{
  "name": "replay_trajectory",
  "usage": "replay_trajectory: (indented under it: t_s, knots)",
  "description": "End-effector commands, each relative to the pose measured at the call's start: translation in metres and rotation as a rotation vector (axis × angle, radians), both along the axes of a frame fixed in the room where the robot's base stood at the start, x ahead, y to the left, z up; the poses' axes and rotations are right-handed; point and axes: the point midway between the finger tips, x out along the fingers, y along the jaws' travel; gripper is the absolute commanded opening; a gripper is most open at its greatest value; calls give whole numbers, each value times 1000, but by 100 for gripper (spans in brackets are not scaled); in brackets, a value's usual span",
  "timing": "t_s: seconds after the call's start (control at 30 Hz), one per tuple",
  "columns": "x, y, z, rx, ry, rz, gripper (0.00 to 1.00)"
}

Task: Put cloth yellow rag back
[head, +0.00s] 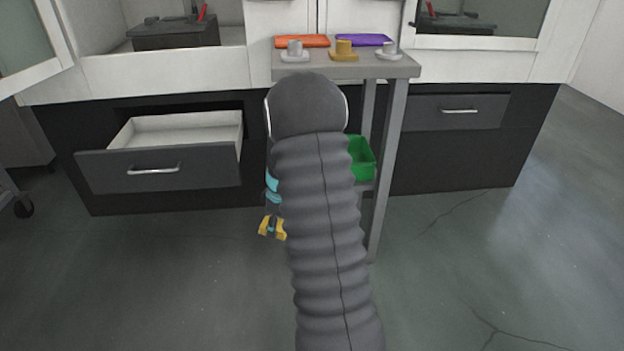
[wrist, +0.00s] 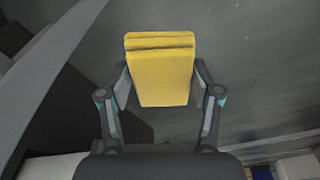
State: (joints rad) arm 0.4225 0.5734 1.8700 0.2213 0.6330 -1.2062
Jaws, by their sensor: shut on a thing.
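The yellow rag (wrist: 162,78) is folded flat and held between the two fingers of my gripper (wrist: 160,97) in the wrist view. In the head view my gripper (head: 272,228) hangs low, left of the small grey table, with bits of the yellow rag (head: 264,228) showing at its tip. The rag is off the floor as far as I can tell. My own arm hides part of the gripper in the head view.
A small grey table (head: 345,72) holds an orange cloth (head: 302,41), a purple cloth (head: 363,40) and three knob-like pieces. A green bin (head: 361,160) sits below it, partly hidden by my arm. A left drawer (head: 158,170) stands open and looks empty. The right floor is clear.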

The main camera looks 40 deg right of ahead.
Motion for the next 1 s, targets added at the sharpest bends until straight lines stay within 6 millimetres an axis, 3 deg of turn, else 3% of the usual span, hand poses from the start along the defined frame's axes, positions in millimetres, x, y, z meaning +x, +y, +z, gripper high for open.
replay_trajectory:
  t_s: [0.03,0.1,0.2,0.33,0.5,0.8,1.0]
  knots:
    - [-1,-25,9,-1,-3,47,31]
    - [-4,-53,19,-3,-3,134,31]
    - [-11,-86,31,-1,-1,245,31]
    - [-19,-115,44,-2,-2,348,31]
    - [-24,-130,50,-2,-1,407,31]
    - [-24,-131,50,-1,0,413,31]
    - [-4,-144,50,-2,-1,412,31]
